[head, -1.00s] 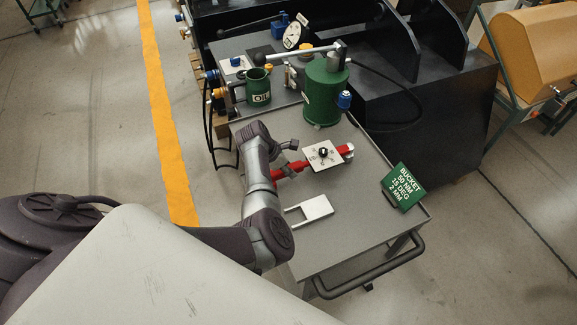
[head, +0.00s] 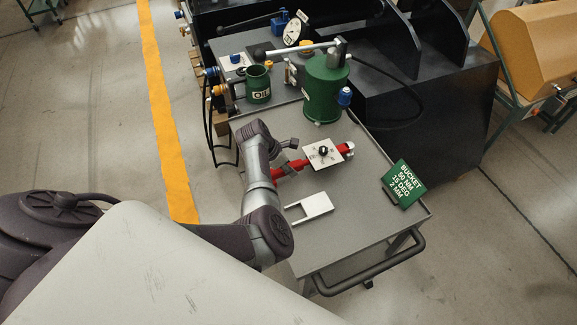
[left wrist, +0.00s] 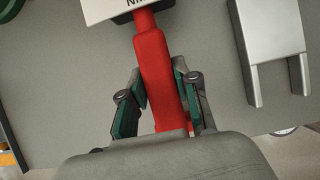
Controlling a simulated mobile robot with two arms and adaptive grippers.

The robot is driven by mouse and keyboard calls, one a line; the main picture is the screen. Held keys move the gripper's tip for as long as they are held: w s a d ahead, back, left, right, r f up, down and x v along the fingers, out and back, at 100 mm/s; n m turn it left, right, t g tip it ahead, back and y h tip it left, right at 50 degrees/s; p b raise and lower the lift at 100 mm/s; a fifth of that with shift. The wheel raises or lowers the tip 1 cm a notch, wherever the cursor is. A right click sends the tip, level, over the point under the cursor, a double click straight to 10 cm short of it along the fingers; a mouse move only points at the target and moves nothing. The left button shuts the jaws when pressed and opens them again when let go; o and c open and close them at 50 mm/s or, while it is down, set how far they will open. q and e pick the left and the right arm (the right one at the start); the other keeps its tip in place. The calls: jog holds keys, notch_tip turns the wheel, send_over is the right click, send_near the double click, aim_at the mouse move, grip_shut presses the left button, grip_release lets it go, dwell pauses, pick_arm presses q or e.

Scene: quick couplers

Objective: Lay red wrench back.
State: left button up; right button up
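The red wrench (head: 290,169) is over the grey cart top, with a white square dial plate (head: 323,153) on it and a silver-grey end at the right. In the left wrist view its red handle (left wrist: 158,72) runs between my fingers, up to the white plate at the top edge. My left gripper (head: 284,160) is at the handle's left part; in the left wrist view its fingers (left wrist: 160,92) close in against both sides of the handle. I cannot tell whether the wrench touches the cart. My right gripper is not in view.
A white forked piece (head: 318,205) lies nearer on the cart (head: 345,235). A green pump cylinder (head: 325,90) and an oil can (head: 258,88) stand behind. A green sign (head: 403,184) is at the right edge. The cart's near right part is clear.

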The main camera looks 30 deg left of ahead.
pick_arm(q)
jog(key=o, duration=0.5)
jog(key=shift+r, duration=0.1)
jog(key=shift+o, duration=0.2)
jog(key=shift+s, duration=0.1)
jog(key=v, duration=0.3)
jog(key=s+a, duration=0.7)
jog(key=s, duration=0.2)
jog(key=shift+a, duration=0.25)
jog(key=shift+s, duration=0.1)
